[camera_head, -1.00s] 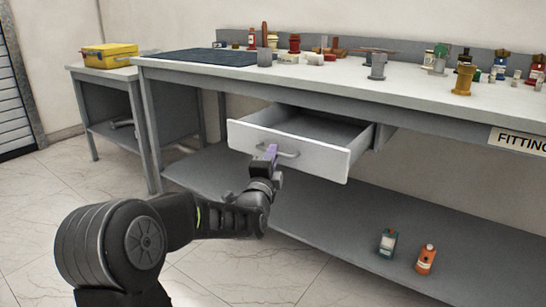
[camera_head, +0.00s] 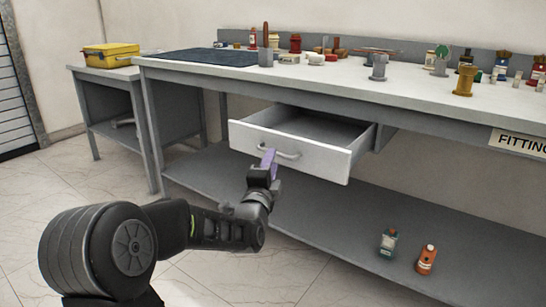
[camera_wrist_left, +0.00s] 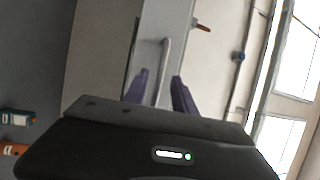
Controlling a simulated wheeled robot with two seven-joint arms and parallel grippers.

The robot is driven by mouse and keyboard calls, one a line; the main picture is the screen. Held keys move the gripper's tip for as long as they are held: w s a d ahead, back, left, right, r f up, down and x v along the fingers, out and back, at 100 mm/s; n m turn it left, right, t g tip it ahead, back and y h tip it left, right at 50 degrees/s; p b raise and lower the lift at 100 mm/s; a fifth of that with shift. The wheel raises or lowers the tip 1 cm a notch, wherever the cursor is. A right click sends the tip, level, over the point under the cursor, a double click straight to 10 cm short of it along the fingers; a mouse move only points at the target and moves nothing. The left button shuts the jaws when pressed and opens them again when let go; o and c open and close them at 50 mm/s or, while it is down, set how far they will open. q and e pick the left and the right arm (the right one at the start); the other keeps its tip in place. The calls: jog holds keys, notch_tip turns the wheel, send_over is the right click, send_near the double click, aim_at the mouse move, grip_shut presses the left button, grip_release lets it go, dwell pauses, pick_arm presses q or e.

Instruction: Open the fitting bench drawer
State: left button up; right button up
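The fitting bench drawer (camera_head: 325,160) is pulled out below the bench top, its empty inside showing. Its bar handle (camera_head: 291,156) is on the white front panel. My left gripper (camera_head: 268,160) is in front of the handle's left part. In the left wrist view, its purple fingers (camera_wrist_left: 160,92) stand apart, with the handle (camera_wrist_left: 163,62) showing between and beyond them. The fingers are open and do not close on the bar. My right gripper is in neither view.
The fitting bench (camera_head: 420,88) carries a dark mat (camera_head: 205,57) and several small parts and bottles. A green bottle (camera_head: 388,243) and an orange bottle (camera_head: 427,260) stand on its lower shelf. A yellow case (camera_head: 108,54) sits on a side table at left.

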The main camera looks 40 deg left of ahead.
pick_arm(q)
jog(key=v, duration=0.4)
jog(key=shift+s+d+f+p, duration=0.1)
jog(key=shift+s+d+p, duration=0.1)
jog(key=shift+s+p, duration=0.15)
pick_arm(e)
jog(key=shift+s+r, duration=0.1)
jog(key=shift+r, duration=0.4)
